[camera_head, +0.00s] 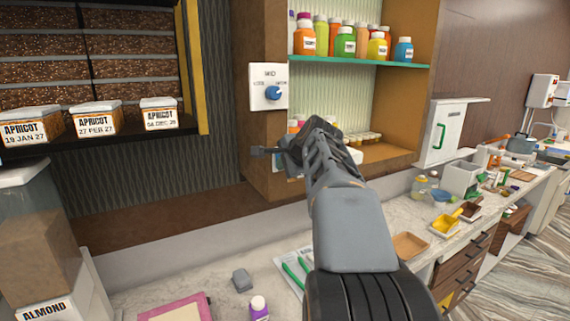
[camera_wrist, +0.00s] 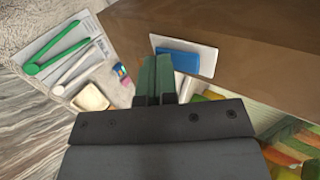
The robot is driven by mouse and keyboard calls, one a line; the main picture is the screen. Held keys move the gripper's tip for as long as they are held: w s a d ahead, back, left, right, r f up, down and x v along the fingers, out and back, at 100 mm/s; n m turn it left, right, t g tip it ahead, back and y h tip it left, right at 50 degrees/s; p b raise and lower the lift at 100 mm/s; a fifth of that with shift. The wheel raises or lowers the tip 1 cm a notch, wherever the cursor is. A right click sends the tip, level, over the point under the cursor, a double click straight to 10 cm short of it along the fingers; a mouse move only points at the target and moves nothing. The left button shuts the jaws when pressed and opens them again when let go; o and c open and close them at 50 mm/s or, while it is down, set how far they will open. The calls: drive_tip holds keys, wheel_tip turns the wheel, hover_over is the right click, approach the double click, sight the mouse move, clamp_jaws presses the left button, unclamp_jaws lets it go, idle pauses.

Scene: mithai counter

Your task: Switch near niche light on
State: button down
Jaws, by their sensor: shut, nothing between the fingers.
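A white switch plate with a blue rocker (camera_wrist: 180,60) is on the brown wooden side panel in the wrist view. My gripper (camera_wrist: 156,66) is shut and empty, its tips at the rocker's left end in that view. I cannot tell whether they touch it. In the head view my gripper (camera_head: 259,151) is in front of the wooden niche post, below a white plate with a blue knob (camera_head: 272,93). Whether the rocker is pressed cannot be told.
The niche holds several coloured jars on a green shelf (camera_head: 390,63). Apricot boxes (camera_head: 95,117) stand on the left shelf.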

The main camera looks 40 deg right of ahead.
drive_tip(key=shift+w+t+b, duration=0.15)
drive_tip(key=shift+t+b, duration=0.15)
drive_tip(key=shift+b, duration=0.25)
drive_tip(key=shift+r+p, duration=0.75)
drive_tip(key=shift+r, duration=0.05)
